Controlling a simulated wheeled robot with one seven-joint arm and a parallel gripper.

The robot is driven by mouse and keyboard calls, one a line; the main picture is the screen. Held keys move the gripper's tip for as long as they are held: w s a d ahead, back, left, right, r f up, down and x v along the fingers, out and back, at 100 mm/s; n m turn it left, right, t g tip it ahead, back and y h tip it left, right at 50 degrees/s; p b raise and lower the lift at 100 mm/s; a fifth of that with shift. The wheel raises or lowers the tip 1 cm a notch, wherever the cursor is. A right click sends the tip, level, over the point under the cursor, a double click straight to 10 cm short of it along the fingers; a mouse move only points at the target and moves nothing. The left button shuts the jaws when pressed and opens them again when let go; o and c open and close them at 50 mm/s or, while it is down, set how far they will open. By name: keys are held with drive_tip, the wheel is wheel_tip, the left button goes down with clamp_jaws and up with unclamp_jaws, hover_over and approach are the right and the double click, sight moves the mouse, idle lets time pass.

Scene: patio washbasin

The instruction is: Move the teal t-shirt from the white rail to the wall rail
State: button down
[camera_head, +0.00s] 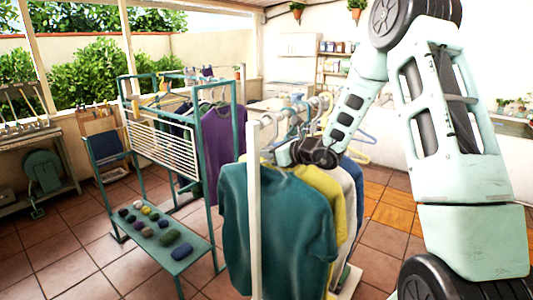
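The teal t-shirt (278,240) hangs at the near end of the white rail (254,205), in front of yellow (322,180), pale and blue shirts. The rail's near white post crosses in front of it. My gripper (300,154) is at the top of the shirts, beside the teal t-shirt's collar and below the hanger hooks. Its dark wrist part shows, but its fingertips are not clear, so I cannot tell whether it is open, shut or touching the hanger. I cannot pick out the wall rail for certain.
A teal rack (207,150) with a purple shirt (228,140) stands to the left, with a low shelf (185,262) bearing several small dark bundles. A workbench (62,165) is at the far left. Wall shelves are at the back. Tiled floor (75,255) is free at lower left.

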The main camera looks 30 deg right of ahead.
drive_tip(key=shift+r+p, duration=0.4)
drive_tip(key=shift+r, duration=1.1)
drive_tip(key=v, duration=0.3)
drive_tip(key=f+v, duration=0.1)
drive_tip(key=v, duration=0.2)
drive_tip(key=b+v, duration=0.1)
drive_tip(key=v, duration=0.3)
drive_tip(key=shift+s+f, duration=0.25)
drive_tip(key=shift+f, duration=0.1)
